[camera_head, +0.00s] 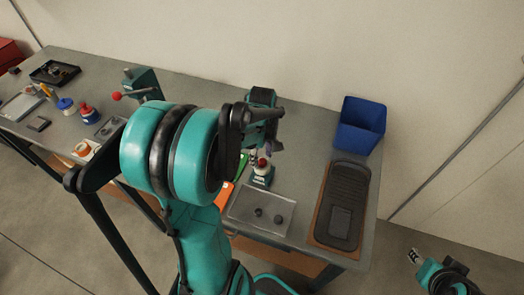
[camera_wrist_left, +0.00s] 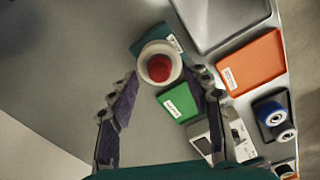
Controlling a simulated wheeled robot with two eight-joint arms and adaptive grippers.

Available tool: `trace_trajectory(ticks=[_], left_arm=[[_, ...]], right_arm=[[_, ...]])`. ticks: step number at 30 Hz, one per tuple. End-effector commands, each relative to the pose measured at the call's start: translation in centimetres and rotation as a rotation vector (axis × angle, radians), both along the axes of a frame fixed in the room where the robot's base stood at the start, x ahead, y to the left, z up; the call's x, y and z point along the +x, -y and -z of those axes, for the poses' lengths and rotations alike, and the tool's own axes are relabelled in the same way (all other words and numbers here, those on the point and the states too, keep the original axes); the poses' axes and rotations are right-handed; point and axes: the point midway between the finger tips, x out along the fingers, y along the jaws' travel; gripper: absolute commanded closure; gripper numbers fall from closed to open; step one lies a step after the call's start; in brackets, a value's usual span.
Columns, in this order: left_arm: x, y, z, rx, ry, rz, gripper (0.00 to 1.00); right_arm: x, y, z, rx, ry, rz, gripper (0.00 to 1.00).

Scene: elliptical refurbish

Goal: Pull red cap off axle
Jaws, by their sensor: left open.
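The red cap (camera_head: 262,163) is on a white round part on a teal block (camera_head: 262,177), on the workbench. In the left wrist view the red cap (camera_wrist_left: 159,69) sits inside the white ring (camera_wrist_left: 160,56), on a dark teal labelled block. An axle cannot be made out. My left gripper (camera_wrist_left: 166,84) is open and empty. Its purple-padded fingers show on either side, with the cap ahead between the tips and nothing gripped. In the head view my arm partly hides this gripper (camera_head: 265,140). My right gripper (camera_head: 414,256) is low at the right, away from the bench; its jaws are too small to judge.
A green box (camera_wrist_left: 180,103) and an orange box (camera_wrist_left: 251,62) lie beside the block. A clear tray (camera_head: 261,211) with small dark parts, a black tray (camera_head: 340,205) and a blue bin (camera_head: 361,125) stand to the right. A red-knobbed tool (camera_head: 142,84) stands at the back left.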

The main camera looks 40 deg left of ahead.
Motion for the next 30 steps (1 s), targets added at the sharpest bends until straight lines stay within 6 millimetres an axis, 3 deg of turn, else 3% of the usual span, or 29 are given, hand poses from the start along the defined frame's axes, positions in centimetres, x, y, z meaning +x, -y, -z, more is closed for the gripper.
trace_trajectory(ticks=[11,17,20,21,23,30], left_arm=[[0.00,0.02,0.86,0.000,0.000,0.001,0.51],[0.00,0.02,0.85,0.000,0.000,0.001,0.99],[0.00,0.02,0.85,0.000,0.000,0.001,1.00],[0.00,0.02,0.85,0.000,0.000,0.001,0.87],[0.00,0.02,0.85,0.000,0.000,0.001,1.00],[-0.01,0.02,0.81,0.000,0.000,0.001,1.00]], right_arm=[[0.02,0.00,0.21,0.000,0.000,0.000,0.60],[0.02,0.00,0.21,0.000,0.000,0.000,0.60],[0.01,0.00,0.22,0.000,0.000,0.000,0.60],[0.01,0.00,0.22,0.000,0.000,0.000,0.60],[0.01,0.00,0.22,0.000,0.000,0.000,0.60],[0.01,0.00,0.19,0.000,0.000,0.000,0.60]])
